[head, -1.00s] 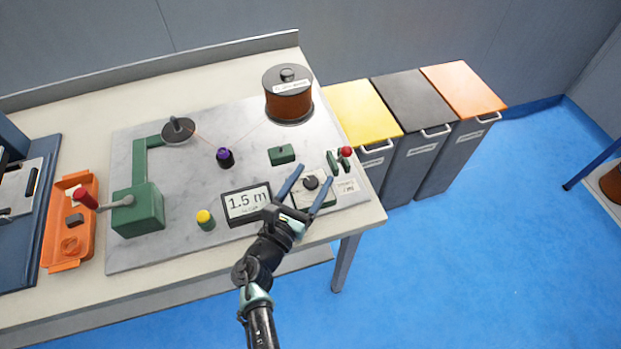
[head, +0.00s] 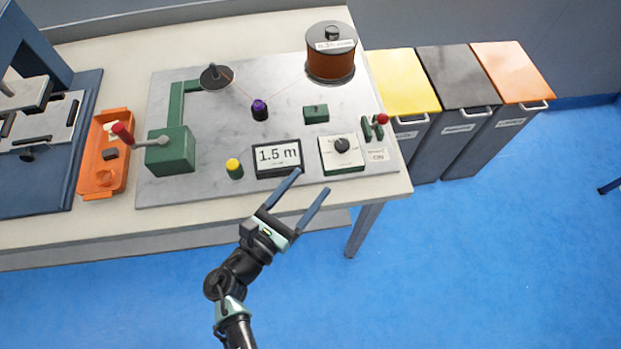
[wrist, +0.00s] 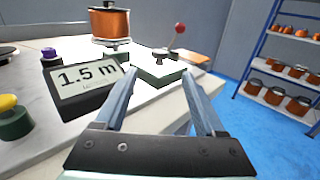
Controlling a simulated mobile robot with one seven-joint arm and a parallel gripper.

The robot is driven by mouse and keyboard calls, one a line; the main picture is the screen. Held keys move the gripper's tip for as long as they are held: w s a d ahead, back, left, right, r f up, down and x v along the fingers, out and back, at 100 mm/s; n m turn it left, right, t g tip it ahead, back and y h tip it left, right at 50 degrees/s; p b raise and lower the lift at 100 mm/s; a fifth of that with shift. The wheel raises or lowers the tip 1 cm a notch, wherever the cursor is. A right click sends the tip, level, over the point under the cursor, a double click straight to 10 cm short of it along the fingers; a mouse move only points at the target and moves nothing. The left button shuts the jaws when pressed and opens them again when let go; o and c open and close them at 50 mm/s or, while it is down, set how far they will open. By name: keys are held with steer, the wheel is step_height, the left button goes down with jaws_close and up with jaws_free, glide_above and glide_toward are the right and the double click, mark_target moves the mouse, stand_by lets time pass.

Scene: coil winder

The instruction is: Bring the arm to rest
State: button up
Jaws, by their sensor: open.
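My gripper (head: 312,189) is open and empty, its two blue-grey fingers spread apart. In the head view it hovers at the front edge of the bench, just below the dial box (head: 342,154) and the display reading 1.5 m (head: 277,157). In the wrist view my gripper (wrist: 168,85) points toward the dial box (wrist: 157,70), with a gap between them. The display (wrist: 85,80) stands to the left there. The fingers touch nothing that I can see.
The winder's green crank box (head: 171,150), yellow button (head: 234,168) and copper spool (head: 331,62) stand on the bench plate. An orange tray (head: 87,180) lies left. Three lidded bins (head: 455,148) stand right of the bench. Blue floor in front is clear. Shelves (wrist: 285,60) show in the wrist view.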

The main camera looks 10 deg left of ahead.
stand_by(0.4)
steer(key=w+d+r+m+t+y+p, duration=0.1)
steer(key=w+r+m, duration=0.3)
steer(key=r+m, duration=0.5)
steer(key=w+d+r+m+y+p, duration=0.15)
steer(key=w+r+m, duration=0.35)
steer(key=r, duration=0.9)
steer(key=w+d+r+m+t, duration=0.15)
steer(key=w+r+m, duration=0.25)
steer(key=r+m, duration=0.5)
steer(key=s+r+m+t+y, duration=0.2)
steer(key=s+r, duration=0.3)
steer(key=r, duration=0.6)
steer(key=s+d+r+m+t+y+p, duration=0.1)
steer(key=s+r+m+t, duration=0.2)
steer(key=r, duration=0.9)
steer(key=s+d+r+m+t+y+p, duration=0.1)
steer(key=s+r+t, duration=0.3)
steer(key=s+r, duration=0.4)
step_height(320, 180, up, 4)
steer(key=shift+s+f+m+y, duration=0.15)
steer(key=shift+s+m+y, duration=0.1)
steer(key=shift+m+y, duration=0.6)
steer(key=shift+a, duration=0.1)
